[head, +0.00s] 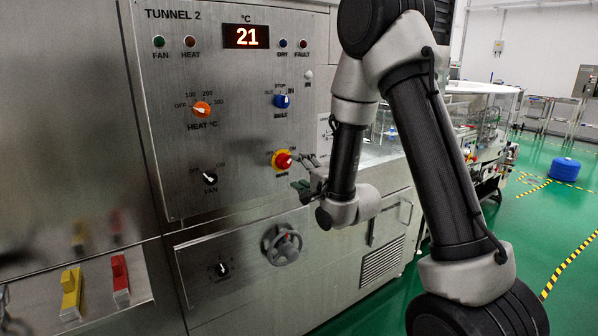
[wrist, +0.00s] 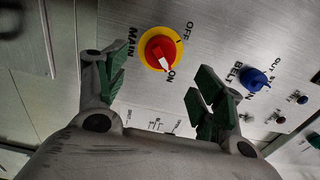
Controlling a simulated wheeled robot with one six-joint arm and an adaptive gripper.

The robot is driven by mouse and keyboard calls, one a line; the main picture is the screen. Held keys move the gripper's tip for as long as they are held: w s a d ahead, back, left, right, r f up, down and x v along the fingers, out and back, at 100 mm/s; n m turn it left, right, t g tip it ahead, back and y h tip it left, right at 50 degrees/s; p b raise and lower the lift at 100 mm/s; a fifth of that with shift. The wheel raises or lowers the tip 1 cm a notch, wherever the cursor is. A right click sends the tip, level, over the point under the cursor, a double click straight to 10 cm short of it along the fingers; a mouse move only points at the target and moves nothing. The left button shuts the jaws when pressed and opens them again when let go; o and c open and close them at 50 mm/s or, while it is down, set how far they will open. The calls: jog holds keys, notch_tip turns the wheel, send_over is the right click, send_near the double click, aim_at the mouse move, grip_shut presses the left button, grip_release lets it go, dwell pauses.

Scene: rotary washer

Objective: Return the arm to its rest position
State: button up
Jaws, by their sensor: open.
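My gripper (head: 306,174) is open and empty in front of the control panel, just right of the red and yellow MAIN switch (head: 282,160). In the wrist view its two green-padded fingers (wrist: 156,95) are spread wide, with the MAIN switch (wrist: 160,50) beyond and between them. The switch's white pointer is toward ON. No contact between fingers and switch shows in the wrist view. My arm (head: 430,150) is folded, reaching from the lower right up and over to the panel.
The TUNNEL 2 panel (head: 235,110) carries the blue BELT knob (head: 281,101), orange HEAT knob (head: 201,109), black FAN knob (head: 210,178) and a display reading 21. A grey handwheel (head: 282,244) sits below.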

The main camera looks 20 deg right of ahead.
jog(key=s+d+f+n+g+h, duration=0.2)
jog(key=s+f+n+g, duration=0.3)
jog(key=f, duration=0.2)
jog(key=s+d+f+n+g+h, duration=0.25)
jog(key=s+f+n+g, duration=0.2)
jog(key=f, duration=0.35)
jog(key=s+d+r+n+g, duration=0.1)
jog(key=s+d+r, duration=0.3)
jog(key=s+r, duration=0.7)
jog(key=s+d+r+n+g+h, duration=0.1)
jog(key=s+d+r+n, duration=0.3)
jog(key=s+r, duration=0.7)
jog(key=s+g, duration=0.1)
jog(key=s, duration=0.4)
jog(key=shift+r, duration=0.35)
